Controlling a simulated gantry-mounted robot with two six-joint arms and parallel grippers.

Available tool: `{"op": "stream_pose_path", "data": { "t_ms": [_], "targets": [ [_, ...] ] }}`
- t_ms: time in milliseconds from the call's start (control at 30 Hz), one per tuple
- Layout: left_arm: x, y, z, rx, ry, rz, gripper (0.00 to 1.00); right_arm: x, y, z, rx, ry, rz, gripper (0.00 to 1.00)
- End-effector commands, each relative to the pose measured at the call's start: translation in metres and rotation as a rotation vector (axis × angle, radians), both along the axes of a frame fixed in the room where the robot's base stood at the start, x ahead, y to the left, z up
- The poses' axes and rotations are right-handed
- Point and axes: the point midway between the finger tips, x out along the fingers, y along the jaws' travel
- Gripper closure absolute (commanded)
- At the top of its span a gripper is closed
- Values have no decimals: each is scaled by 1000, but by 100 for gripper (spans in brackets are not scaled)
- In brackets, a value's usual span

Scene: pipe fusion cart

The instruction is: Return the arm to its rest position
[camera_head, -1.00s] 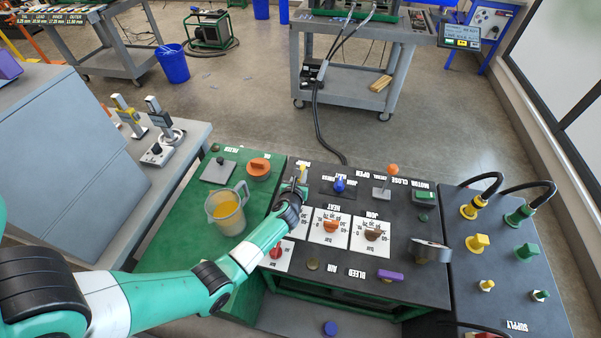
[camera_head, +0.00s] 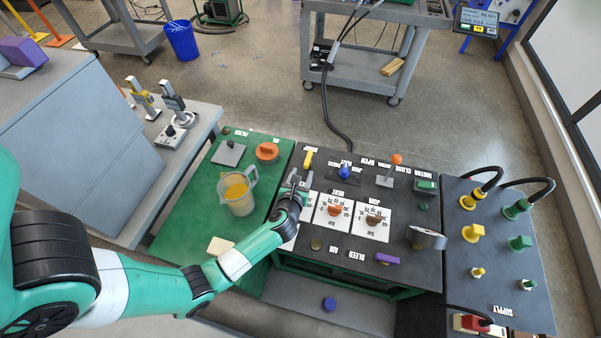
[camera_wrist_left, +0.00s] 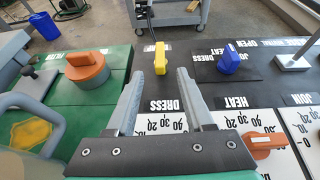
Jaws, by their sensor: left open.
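My left arm comes in from the left in the head view, and its gripper (camera_head: 297,184) is over the left part of the black control panel (camera_head: 335,264). In the left wrist view the two grey fingers (camera_wrist_left: 160,92) are spread apart with nothing between them. A yellow knob (camera_wrist_left: 160,58) stands beyond the fingertips, apart from them; it also shows in the head view (camera_head: 308,158). The white dial plate marked DRESS (camera_wrist_left: 167,130) lies partly hidden under the gripper. My right gripper is not in view.
A pitcher of amber liquid (camera_head: 238,192) stands on the green panel left of my gripper, near an orange knob (camera_head: 267,152). Open floor lies behind.

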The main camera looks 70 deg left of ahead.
Motion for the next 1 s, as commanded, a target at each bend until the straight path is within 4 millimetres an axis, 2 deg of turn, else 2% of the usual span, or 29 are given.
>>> {"op": "stream_pose_path", "data": {
  "t_ms": [167, 767, 867, 967, 1000],
  "targets": [
    [-10, -13, 7, 1, 0, 0, 48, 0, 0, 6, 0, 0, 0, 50],
    [-9, -15, 7, 1, 0, -4, 48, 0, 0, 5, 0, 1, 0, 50],
    [9, -20, 21, 8, -34, -24, 48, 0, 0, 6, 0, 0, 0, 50],
    [45, -28, 63, 27, -125, -56, 48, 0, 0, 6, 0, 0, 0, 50],
    [60, -30, 89, 50, -176, -67, 48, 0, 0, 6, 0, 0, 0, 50]
  ]
}}
